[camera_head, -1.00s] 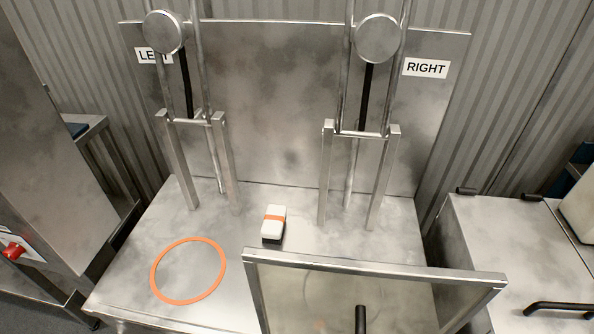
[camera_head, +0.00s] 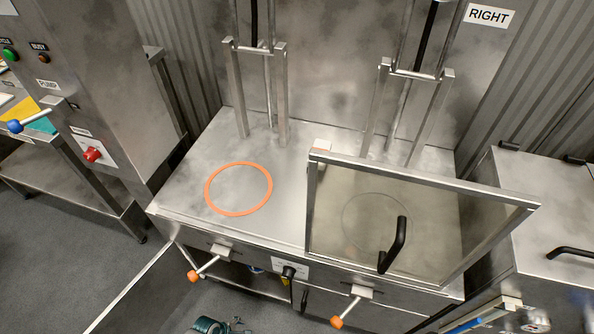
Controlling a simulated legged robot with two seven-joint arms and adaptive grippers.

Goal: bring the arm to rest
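Neither of my grippers nor either arm shows in the head view. The steel can seamer bench (camera_head: 182,190) fills the middle. An orange ring (camera_head: 209,203) marks its top on the left. A framed clear door (camera_head: 425,186) with a black handle (camera_head: 398,246) stands at the right of the bench, tilted. A faint ring shows through it. Two steel post frames stand at the back, a left one (camera_head: 283,95) and a right one (camera_head: 437,115), the latter under a RIGHT sign (camera_head: 489,15). A pale block (camera_head: 322,147) is mostly hidden behind the door's upper left corner.
Two orange-knobbed levers, left (camera_head: 194,276) and right (camera_head: 337,322), stick out from the bench front. A control cabinet (camera_head: 110,60) with a red switch (camera_head: 93,154) stands left. A steel cabinet (camera_head: 560,205) stands right. A teal object (camera_head: 208,325) lies low at the front. Grey floor is open at left.

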